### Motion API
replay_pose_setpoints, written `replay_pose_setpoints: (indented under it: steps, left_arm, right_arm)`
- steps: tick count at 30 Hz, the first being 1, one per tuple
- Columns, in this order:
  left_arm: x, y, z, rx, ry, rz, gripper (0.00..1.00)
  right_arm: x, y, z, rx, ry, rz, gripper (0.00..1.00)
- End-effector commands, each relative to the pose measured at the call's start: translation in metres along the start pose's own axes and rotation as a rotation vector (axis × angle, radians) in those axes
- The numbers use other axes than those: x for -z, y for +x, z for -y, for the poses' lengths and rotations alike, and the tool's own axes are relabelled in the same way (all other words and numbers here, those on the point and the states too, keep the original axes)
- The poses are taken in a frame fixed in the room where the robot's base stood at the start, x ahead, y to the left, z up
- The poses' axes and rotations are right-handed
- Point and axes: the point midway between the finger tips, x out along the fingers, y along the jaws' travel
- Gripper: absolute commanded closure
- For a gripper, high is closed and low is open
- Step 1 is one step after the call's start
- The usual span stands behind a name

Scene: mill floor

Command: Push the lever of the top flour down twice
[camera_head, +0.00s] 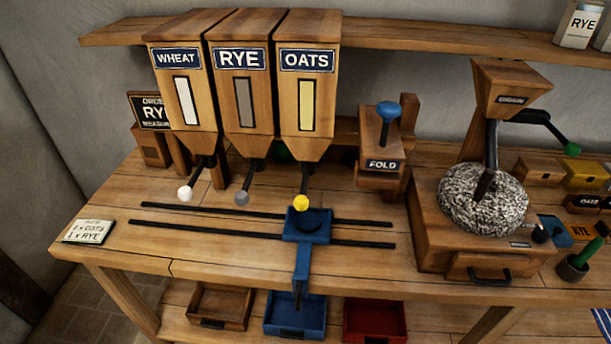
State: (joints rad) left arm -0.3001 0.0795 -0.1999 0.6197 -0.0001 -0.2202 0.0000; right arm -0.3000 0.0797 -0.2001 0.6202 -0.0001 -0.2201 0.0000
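Three wooden flour hoppers stand at the back of the bench: WHEAT (203,110), RYE (223,113) and OATS (290,113). Each has a lever at its bottom: a white-knobbed one (185,193), a grey-knobbed one (241,198) and a yellow-knobbed one (301,202). All three levers slope down toward the front at similar angles. A card (88,232) at the bench's left reads "2 x OATS" above "1 x RYE". A blue carriage with a cup (307,236) sits on two dark rails, below the OATS lever. Neither of my grippers is in view.
A wooden mill (443,226) with a round millstone (483,203) stands to the right. A FOLD box (380,180) with a blue knob stands right of the hoppers. Brown, blue and red bins (375,318) sit below the bench. The bench front left is clear.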

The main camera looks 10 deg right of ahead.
Motion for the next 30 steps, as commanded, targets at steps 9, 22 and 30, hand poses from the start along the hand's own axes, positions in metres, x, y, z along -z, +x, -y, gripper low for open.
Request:
replay_pose_setpoints:
  steps: [9, 22, 30]
  left_arm:
    - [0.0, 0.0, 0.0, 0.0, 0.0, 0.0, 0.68]
    - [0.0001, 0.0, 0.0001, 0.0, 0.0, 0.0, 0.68]
    - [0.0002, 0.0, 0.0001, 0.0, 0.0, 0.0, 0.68]
  right_arm:
    - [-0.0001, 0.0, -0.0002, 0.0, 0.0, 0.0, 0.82]
    - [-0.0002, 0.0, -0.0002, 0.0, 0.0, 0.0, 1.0]
    - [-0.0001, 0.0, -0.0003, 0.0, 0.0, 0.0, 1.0]
